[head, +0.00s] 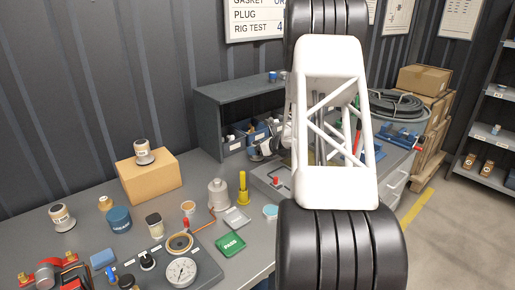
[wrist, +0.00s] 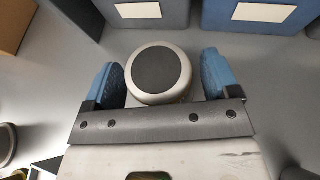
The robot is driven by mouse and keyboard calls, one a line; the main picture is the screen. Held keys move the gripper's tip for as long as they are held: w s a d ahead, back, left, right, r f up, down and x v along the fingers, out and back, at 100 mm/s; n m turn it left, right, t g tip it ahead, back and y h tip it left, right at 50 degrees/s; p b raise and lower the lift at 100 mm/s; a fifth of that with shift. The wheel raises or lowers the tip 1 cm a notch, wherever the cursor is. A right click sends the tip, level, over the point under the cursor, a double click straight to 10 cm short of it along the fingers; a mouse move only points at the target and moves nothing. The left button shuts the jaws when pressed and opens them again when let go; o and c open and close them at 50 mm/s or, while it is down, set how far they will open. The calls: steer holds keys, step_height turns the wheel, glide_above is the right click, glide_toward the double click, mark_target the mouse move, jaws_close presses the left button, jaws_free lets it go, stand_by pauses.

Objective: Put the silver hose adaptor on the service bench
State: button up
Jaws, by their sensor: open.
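A round silver piece with a dark grey disc on top (wrist: 159,73) shows in the wrist view, seen from above. It looks like the silver hose adaptor, but I see no label on it. My gripper (wrist: 162,66) is open, with one blue finger on each side of this piece. Small gaps show between the piece and both fingers. In the head view my own arm hides much of the area around my gripper, near the blue bins. The grey service bench (head: 85,200) runs along the wall and holds many parts.
A cardboard box (head: 150,178) carries a silver-and-dark canister (head: 143,151).

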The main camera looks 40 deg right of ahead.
steer(key=shift+r, duration=0.15)
steer(key=shift+s+d+r, duration=0.1)
steer(key=shift+s+r, duration=0.15)
steer(key=shift+s, duration=0.25)
steer(key=v, duration=1.1)
steer(key=s+a+r+n+g+y, duration=0.1)
steer(key=s+a+r+n+g, duration=0.25)
steer(key=a, duration=0.85)
steer(key=s+a+r+n+g+y, duration=0.15)
steer(key=a+r+n, duration=0.25)
steer(key=a+n, duration=0.55)
steer(key=s+a+r+n+g+y, duration=0.1)
steer(key=s+a+r+n+g, duration=0.2)
steer(key=a, duration=1.2)
steer(key=s+a+r+n+g+h, duration=0.1)
steer(key=s+a+r+n+h, duration=0.1)
steer(key=s+a+n, duration=0.6)
steer(key=s+a+r+n+g+h, duration=0.1)
steer(key=s+a+n+h, duration=0.4)
steer(key=s, duration=1.2)
steer(key=a+n, duration=0.3)
steer(key=n, duration=0.1)
steer(key=shift+a+r+g, duration=0.3)
steer(key=shift+a+r, duration=0.1)
